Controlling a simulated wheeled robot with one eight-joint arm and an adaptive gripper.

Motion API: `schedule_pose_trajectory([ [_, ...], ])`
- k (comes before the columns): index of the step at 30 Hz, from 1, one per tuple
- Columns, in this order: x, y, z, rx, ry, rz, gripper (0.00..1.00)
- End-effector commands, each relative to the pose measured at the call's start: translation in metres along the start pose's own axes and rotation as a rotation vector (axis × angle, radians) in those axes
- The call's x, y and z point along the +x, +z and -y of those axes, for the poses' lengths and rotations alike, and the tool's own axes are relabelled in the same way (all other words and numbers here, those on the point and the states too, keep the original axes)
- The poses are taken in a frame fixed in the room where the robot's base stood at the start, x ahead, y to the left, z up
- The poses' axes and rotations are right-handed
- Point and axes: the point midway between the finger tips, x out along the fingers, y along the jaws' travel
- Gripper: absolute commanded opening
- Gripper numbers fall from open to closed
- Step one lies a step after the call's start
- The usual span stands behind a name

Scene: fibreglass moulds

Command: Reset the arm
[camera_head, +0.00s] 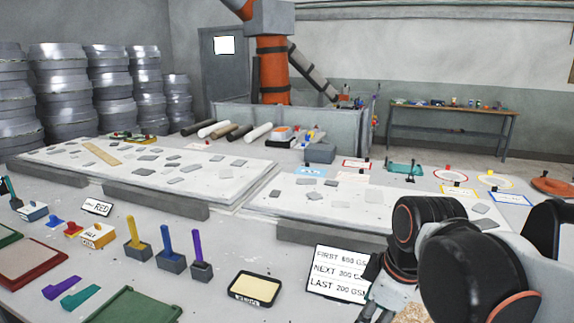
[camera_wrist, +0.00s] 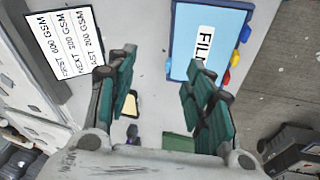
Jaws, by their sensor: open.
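My arm fills the lower right of the head view, and my gripper (camera_head: 372,295) is at its end, partly cut off by the lower edge. In the wrist view my gripper (camera_wrist: 160,100) has its two green-padded fingers spread wide apart. Nothing is between the fingers. A white sign (camera_head: 340,272) reading FIRST, NEXT and LAST with GSM weights stands just left of the gripper. The sign also shows at the upper left of the wrist view (camera_wrist: 66,45). A blue board (camera_wrist: 207,40) labelled FIL, the rest of the word hidden, lies beyond the right finger.
Yellow, blue and purple-handled tools stand in grey blocks (camera_head: 172,262) on the near table. A yellow-lined black tray (camera_head: 254,289) and a green tray (camera_head: 135,307) lie near the front edge. Pale mould slabs (camera_head: 225,190) with grey patches lie behind. Stacked grey rolls (camera_head: 65,95) stand at left.

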Motion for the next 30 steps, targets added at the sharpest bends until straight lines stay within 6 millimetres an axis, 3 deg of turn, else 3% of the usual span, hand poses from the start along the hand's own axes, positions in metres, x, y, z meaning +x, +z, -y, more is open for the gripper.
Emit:
schedule_pose_trajectory([
  [6, -0.009, 0.037, 0.018, 0.493, 0.150, -0.095, 0.47],
  [13, -0.010, 0.060, 0.029, 0.877, 0.236, -0.222, 0.47],
  [18, -0.010, 0.066, 0.032, 0.989, 0.254, -0.266, 0.47],
  [30, -0.010, 0.066, 0.032, 1.000, 0.254, -0.270, 0.47],
])
